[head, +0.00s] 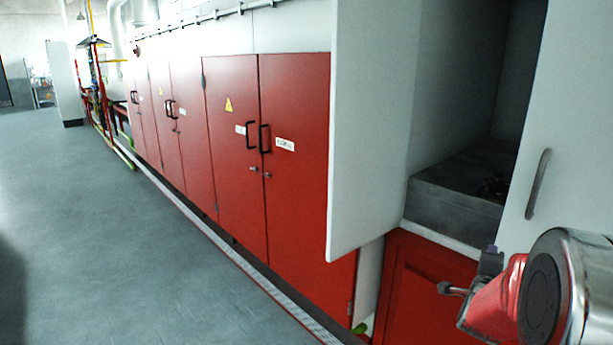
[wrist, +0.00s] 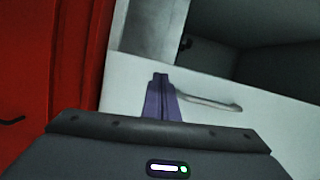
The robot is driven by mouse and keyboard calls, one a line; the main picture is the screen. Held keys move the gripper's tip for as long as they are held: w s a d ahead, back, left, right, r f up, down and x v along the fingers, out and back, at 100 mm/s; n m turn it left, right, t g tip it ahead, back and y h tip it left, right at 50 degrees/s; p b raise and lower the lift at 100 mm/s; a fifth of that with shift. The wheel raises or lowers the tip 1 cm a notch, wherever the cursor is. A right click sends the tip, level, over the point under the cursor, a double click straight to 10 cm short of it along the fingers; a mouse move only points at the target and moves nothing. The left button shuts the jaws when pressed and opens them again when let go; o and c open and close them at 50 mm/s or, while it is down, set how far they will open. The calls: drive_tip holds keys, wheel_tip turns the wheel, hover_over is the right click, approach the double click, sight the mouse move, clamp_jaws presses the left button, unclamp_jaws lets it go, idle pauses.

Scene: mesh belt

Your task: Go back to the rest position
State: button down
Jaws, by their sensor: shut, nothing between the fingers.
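My gripper (wrist: 161,80) shows in the wrist view as two purple-grey fingers pressed together, with nothing between them. Behind the fingertips is a pale door (wrist: 255,120) with a grey bar handle (wrist: 208,103). The handle starts just right of the fingers in the picture; whether they touch it cannot be told. In the head view my arm fills the lower right corner, and a small dark part of my gripper (head: 490,262) shows beside it, below the white door's handle (head: 538,184).
An open white cabinet door (head: 370,120) juts out left of my arm. The cabinet's grey inner shelf (head: 455,190) holds a small dark object. A red panel (head: 415,285) is below. Red cabinets (head: 235,150) line the wall. Grey floor (head: 100,230) on the left is clear.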

drive_tip(key=s+a+f+n+g+y, duration=0.25)
drive_tip(key=a+f+n+y, duration=0.2)
drive_tip(key=f, duration=0.55)
drive_tip(key=s+a+f+n+g+y, duration=0.2)
drive_tip(key=s+a+f+n+g, duration=0.15)
drive_tip(key=a+n, duration=0.4)
drive_tip(key=s+a+r+n+y, duration=0.1)
drive_tip(key=s+a+r+n, duration=0.3)
drive_tip(key=s+a, duration=0.3)
drive_tip(key=s+a+r+n+g+y, duration=0.1)
drive_tip(key=s+a+r+n, duration=0.3)
drive_tip(key=s+a, duration=0.4)
drive_tip(key=s+a+r+n+g+y, duration=0.1)
drive_tip(key=s+a+r+n, duration=0.3)
drive_tip(key=s+a, duration=0.4)
drive_tip(key=shift+s+a+n+y, duration=0.2)
drive_tip(key=shift+a+n+y, duration=0.1)
drive_tip(key=shift+a+y, duration=0.3)
drive_tip(key=shift+r, duration=0.1)
